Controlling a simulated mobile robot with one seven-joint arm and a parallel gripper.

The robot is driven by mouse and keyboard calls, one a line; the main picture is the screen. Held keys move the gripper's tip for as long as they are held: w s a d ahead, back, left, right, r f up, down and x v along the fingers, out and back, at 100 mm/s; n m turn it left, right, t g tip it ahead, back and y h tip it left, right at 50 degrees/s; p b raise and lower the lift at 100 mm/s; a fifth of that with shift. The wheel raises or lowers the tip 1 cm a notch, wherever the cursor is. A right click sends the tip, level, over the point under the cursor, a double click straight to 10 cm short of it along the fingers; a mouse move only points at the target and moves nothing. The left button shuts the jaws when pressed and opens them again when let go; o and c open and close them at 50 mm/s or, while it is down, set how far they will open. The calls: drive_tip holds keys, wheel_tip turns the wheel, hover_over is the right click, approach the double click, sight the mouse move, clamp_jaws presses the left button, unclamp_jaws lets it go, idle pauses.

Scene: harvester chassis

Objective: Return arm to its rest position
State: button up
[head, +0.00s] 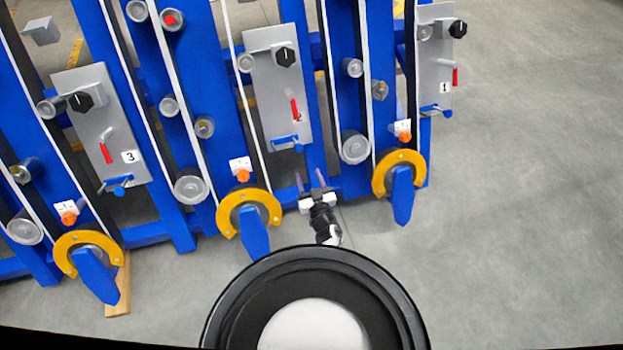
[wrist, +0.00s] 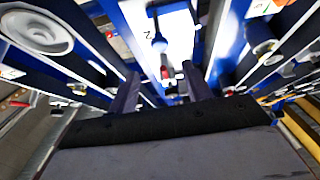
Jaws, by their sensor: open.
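My gripper (head: 314,184) is in the head view, low in front of the blue chassis, below the grey panel marked 2 (head: 277,88). Its two fingers are apart and nothing shows between them. In the wrist view, my gripper (wrist: 160,88) points toward a bright panel (wrist: 162,35) with a blue handle and a red lever. The two dark fingers stand on either side of the lower part of that panel, with a visible gap between them. I cannot tell whether the fingers touch anything. The rest of my arm is mostly hidden below the dark round part of my body.
The blue chassis (head: 182,225) fills the left and middle, with yellow ring parts (head: 400,160) jutting out at its lower edge. Panels marked 3 (head: 100,125) and 1 (head: 436,60) flank the middle one. A wooden block (head: 118,290) lies lower left. Grey floor (head: 530,200) is clear at right.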

drive_tip(key=shift+s+d, duration=0.1)
drive_tip(key=shift+s, duration=0.2)
idle(0.4)
